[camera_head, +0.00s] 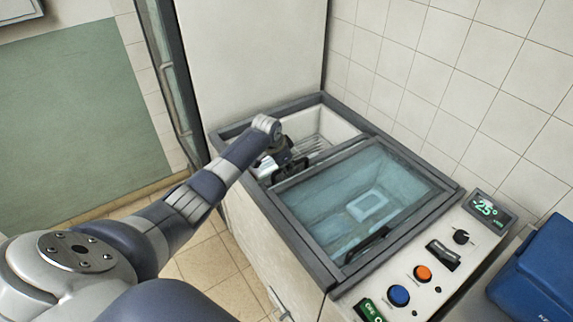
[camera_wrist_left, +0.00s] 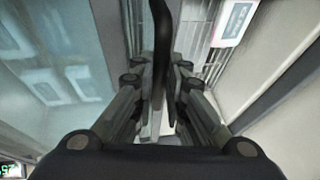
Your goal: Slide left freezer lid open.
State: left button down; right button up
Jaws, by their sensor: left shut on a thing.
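The chest freezer (camera_head: 285,236) has a dark frame around its top. Its left part stands open and shows a pale inner wall and a wire rack (camera_head: 312,147). Glass lid panes (camera_head: 350,190) cover the right part; how far the left lid overlaps the right one is hard to tell. My left gripper (camera_head: 283,166) is at the left edge of the glass, shut on the black lid handle (camera_head: 292,173). In the left wrist view the handle (camera_wrist_left: 162,45) stands between the fingers (camera_wrist_left: 160,95). A second black handle (camera_head: 366,245) is at the front right. My right gripper is out of view.
A control panel (camera_head: 435,262) with a display, knob and coloured buttons lies right of the glass. A blue bin (camera_head: 540,270) stands at the far right. A tall white cabinet (camera_head: 250,60) and tiled wall close off the back.

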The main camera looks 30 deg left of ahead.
pick_arm(q)
jog(key=c, duration=1.7)
grip_release()
jog(key=shift+o, duration=0.5)
jog(key=shift+w, duration=0.1)
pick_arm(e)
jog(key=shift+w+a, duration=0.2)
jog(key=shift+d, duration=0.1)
pick_arm(q)
jog(key=v, duration=1.2)
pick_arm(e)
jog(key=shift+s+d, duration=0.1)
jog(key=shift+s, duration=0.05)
pick_arm(q)
jog(key=shift+f, duration=0.1)
